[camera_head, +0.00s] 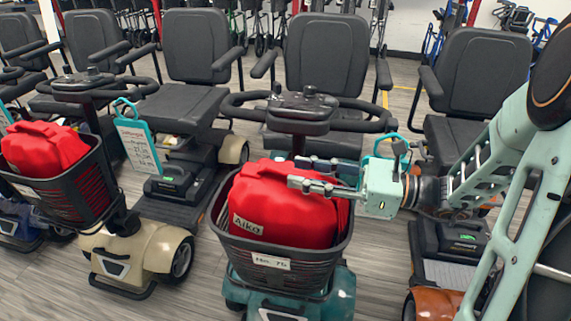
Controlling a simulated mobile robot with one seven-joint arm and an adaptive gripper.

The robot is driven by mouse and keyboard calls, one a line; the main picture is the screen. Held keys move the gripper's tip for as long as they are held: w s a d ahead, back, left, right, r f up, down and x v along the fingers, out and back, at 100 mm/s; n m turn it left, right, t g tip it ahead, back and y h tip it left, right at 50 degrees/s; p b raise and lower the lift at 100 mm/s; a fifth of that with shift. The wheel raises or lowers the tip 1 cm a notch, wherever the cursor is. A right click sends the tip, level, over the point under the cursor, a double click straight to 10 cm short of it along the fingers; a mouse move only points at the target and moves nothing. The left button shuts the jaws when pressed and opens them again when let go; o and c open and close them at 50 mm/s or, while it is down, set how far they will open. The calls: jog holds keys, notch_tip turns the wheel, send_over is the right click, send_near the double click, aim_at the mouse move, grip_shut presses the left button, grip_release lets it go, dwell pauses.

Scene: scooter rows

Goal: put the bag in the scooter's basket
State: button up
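A red bag (283,210) with an "Aiko" label sits in the dark basket (281,253) of the teal scooter (341,290) at the centre. Its top bulges above the rim, and its lower part is hidden by the basket wall. My gripper (296,173) reaches in from the right, just over the top of this bag. Its two fingers point left and are spread apart, with nothing clearly between them. I cannot tell whether they touch the bag. Another red bag (42,147) sits in the basket (72,188) of the cream scooter (141,254) on the left.
The central scooter's handlebar (303,112) stands close behind my gripper. A card on a teal clip (138,143) hangs near the left scooter. More scooters with dark seats (326,57) line the back. Bare wooden floor (191,296) shows between the front scooters.

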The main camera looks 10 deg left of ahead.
jog(key=p, duration=0.1)
send_over(338, 203)
dwell(0.5)
